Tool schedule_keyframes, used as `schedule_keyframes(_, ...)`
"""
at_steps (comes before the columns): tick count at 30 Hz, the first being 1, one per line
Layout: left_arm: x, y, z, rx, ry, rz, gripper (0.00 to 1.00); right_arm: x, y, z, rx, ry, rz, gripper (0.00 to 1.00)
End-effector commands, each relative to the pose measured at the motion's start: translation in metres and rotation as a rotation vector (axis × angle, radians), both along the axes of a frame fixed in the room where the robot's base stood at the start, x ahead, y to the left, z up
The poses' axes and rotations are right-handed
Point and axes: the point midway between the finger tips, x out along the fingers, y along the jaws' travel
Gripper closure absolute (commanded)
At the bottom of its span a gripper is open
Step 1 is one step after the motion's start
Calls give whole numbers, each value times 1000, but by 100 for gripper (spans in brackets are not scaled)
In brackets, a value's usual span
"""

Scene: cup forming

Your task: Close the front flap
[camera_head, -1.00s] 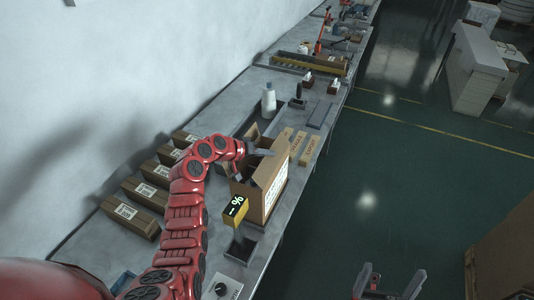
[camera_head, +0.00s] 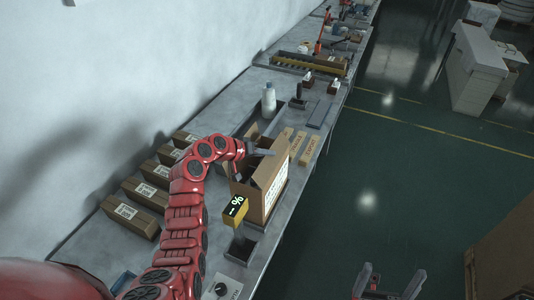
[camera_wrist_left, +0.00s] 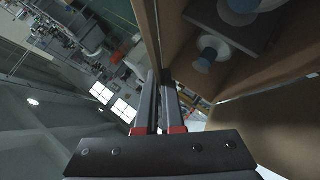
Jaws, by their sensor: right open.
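An open cardboard box (camera_head: 272,200) stands on the bench, with a white label on its side facing the aisle. A flap (camera_head: 273,168) on that side stands up. My left gripper (camera_head: 266,152) reaches over the box opening, its tips close to the raised flap. In the left wrist view the two fingers (camera_wrist_left: 160,85) are close together, beside a cardboard edge (camera_wrist_left: 148,28); I see nothing clearly held. Whether they touch the cardboard cannot be told. White bottle-like items (camera_wrist_left: 212,52) show inside the box. My right gripper (camera_head: 390,280) is open and empty over the floor.
Several closed brown cartons (camera_head: 134,216) lie along the wall side. A white bottle (camera_head: 268,100) and narrow cartons (camera_head: 309,149) stand beyond the box.

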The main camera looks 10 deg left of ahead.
Motion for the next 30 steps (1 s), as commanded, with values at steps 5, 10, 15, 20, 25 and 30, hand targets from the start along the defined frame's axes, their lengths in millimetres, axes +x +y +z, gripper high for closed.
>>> schedule_keyframes(5,0,1,1,0,-2,1,100,0,0,0,0,0,0,0)
schedule_keyframes(10,1,2,-4,-20,2,3,100,0,0,-9,0,0,0,0)
schedule_keyframes(15,2,7,-9,-95,12,6,100,0,0,-32,0,0,0,0)
schedule_keyframes(20,2,6,-4,-122,19,1,100,0,0,-32,0,0,0,0)
schedule_keyframes(25,2,6,-4,-122,21,1,100,0,0,-31,0,0,0,0)
schedule_keyframes(30,1,6,-4,-122,21,1,65,0,0,-31,0,0,0,0)
